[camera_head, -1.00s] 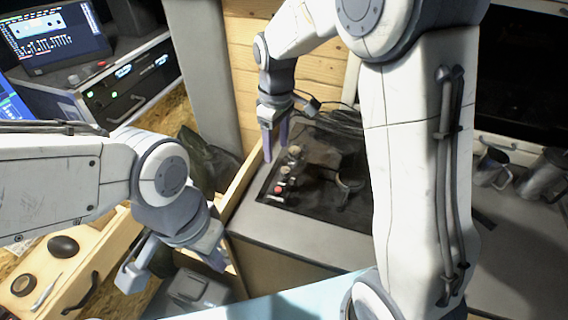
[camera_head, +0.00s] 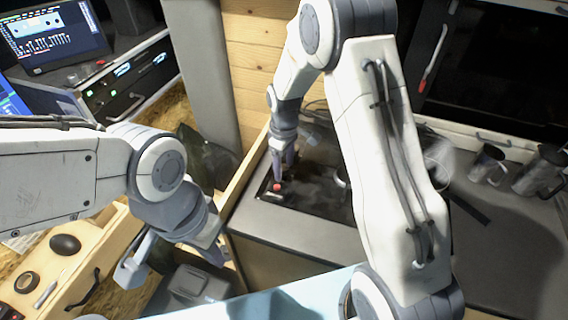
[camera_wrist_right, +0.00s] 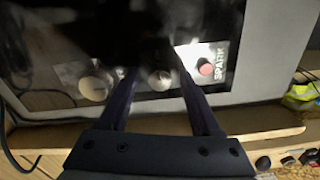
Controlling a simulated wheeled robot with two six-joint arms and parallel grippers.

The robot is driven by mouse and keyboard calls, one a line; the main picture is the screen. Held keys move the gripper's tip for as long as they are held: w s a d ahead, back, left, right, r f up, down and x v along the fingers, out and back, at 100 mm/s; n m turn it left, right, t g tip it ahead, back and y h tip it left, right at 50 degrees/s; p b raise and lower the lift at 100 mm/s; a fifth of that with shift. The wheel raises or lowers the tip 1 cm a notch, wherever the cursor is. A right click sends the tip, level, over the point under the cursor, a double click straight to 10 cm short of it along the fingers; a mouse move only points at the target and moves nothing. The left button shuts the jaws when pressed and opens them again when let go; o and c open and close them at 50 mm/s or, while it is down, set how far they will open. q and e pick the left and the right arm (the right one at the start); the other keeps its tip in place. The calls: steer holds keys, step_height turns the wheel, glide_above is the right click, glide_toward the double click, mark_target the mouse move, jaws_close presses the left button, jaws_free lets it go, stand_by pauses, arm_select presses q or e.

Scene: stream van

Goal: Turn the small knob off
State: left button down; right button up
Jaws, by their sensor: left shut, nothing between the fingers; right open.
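The small pale round knob (camera_wrist_right: 160,80) sits on the stove's control strip in the right wrist view, framed between the fingers of my open right gripper (camera_wrist_right: 153,76). I cannot tell whether the fingers touch it. A larger pale knob (camera_wrist_right: 95,86) is to its left, outside the fingers. A red button (camera_wrist_right: 205,68) labelled SPARK is to its right. In the head view my right gripper (camera_head: 282,168) points down over the black stove top (camera_head: 312,197), just behind the red button (camera_head: 277,187), and hides the knobs. My left gripper (camera_head: 215,252) is shut and empty, low at left.
A wooden side panel (camera_head: 246,170) runs along the stove's left edge. Metal mugs (camera_head: 487,163) stand on the counter at right. A drawer at lower left holds a dark oval object (camera_head: 65,245). The grey counter front (camera_head: 300,240) is clear.

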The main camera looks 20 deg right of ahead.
jaws_close()
steer(key=shift+m, duration=0.4)
steer(key=m, duration=0.8)
steer(key=shift+p, duration=0.3)
steer(key=m, duration=0.5)
steer(key=shift+m, duration=2)
steer(key=shift+w, duration=0.1)
